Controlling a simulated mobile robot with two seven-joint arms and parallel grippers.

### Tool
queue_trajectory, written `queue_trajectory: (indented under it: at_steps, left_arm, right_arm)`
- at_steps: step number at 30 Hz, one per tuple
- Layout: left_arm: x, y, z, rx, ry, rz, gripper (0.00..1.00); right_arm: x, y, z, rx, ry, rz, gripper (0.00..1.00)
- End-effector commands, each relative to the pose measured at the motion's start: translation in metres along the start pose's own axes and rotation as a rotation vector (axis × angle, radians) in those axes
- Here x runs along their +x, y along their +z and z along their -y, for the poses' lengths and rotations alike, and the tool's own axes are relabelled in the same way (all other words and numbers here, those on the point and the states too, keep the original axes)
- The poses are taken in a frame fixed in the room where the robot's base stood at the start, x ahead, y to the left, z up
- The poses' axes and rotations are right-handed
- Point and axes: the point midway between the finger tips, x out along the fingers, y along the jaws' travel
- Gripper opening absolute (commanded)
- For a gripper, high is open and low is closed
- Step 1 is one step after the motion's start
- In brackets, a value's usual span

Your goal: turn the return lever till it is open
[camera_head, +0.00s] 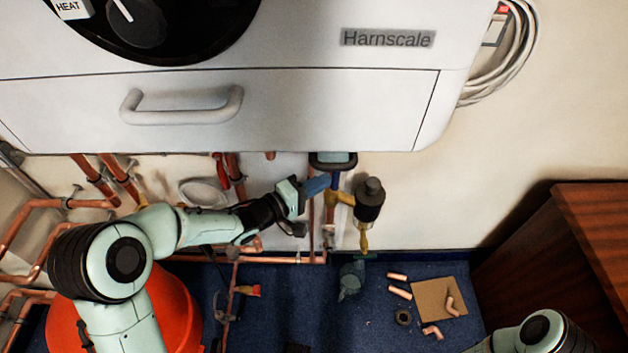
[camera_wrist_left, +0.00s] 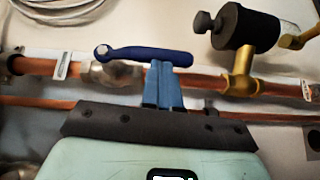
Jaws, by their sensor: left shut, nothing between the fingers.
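The lever (camera_wrist_left: 150,54) has a blue handle with a round pivot nut at its left end in the left wrist view. The handle lies nearly along the copper pipe (camera_wrist_left: 40,67), over the valve body (camera_wrist_left: 110,73). In the head view a blue bit of the lever (camera_head: 335,181) shows beside the pipe below the boiler. My left gripper (camera_head: 324,183) is shut and empty. Its blue fingers (camera_wrist_left: 163,76) reach up to the lower edge of the handle, near its middle; I cannot tell if they touch. My right gripper is out of view.
A brass tee with a black cylinder (camera_head: 369,198) stands just right of the lever. The white boiler (camera_head: 290,110) hangs above. Copper pipes run along the wall. Loose copper fittings (camera_head: 400,292) and a board (camera_head: 425,300) lie on the blue floor, near a brown cabinet (camera_head: 590,240).

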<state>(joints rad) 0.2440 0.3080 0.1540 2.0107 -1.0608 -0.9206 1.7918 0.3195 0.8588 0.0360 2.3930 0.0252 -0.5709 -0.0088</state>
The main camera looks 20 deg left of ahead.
Motion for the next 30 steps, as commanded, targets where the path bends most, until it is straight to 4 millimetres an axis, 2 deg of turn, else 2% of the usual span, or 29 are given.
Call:
queue_trajectory:
  at_steps: [5,17,20,23,30]
  left_arm:
    - [0.007,0.005,0.003,-0.055,0.076,0.001,0.0]
    - [0.006,0.008,0.001,-0.055,0.085,0.007,0.0]
    - [-0.004,0.007,0.001,-0.055,0.083,0.006,0.0]
    - [-0.023,0.006,0.003,-0.056,0.08,0.0,0.0]
    - [-0.08,0.004,0.008,-0.057,0.077,-0.007,0.0]
  right_arm:
    - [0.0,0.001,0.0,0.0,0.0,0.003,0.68]
    - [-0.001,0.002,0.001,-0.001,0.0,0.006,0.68]
    - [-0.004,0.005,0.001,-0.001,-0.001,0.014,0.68]
    - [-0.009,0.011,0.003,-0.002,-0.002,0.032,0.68]
    - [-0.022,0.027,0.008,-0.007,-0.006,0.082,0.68]
